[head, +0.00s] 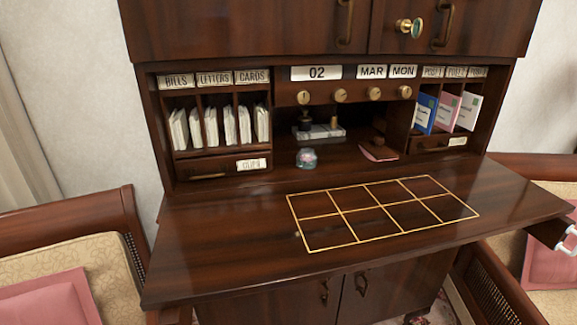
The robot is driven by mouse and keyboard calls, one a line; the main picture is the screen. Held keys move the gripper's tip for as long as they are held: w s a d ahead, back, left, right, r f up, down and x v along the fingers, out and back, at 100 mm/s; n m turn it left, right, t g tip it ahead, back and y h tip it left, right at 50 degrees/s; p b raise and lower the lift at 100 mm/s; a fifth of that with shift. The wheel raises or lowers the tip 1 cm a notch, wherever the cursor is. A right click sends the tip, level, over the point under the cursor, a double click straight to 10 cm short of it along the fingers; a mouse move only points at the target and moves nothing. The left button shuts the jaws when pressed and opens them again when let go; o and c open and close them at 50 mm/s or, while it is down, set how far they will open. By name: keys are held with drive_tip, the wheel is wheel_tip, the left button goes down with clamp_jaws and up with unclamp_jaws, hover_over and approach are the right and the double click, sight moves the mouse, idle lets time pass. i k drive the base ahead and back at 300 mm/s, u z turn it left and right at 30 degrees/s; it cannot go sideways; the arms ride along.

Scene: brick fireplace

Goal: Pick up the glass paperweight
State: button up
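The glass paperweight (306,158) is a small, rounded, clear bluish piece with some pink in it. It sits on the desk at the front of the middle open compartment, behind the gold-lined grid (345,227). It stands apart from the things around it, and nothing covers it. My gripper is not in view.
Behind the paperweight are an inkstand (320,132) with dark bottles and, to the right, a pink pad with a dark block (379,149). Shelves and small drawers enclose the back. The desk top (220,240) is clear. Chairs (75,225) flank it.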

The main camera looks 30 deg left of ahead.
sight(305, 157)
drive_tip(key=u, duration=0.5)
drive_tip(key=i, duration=1)
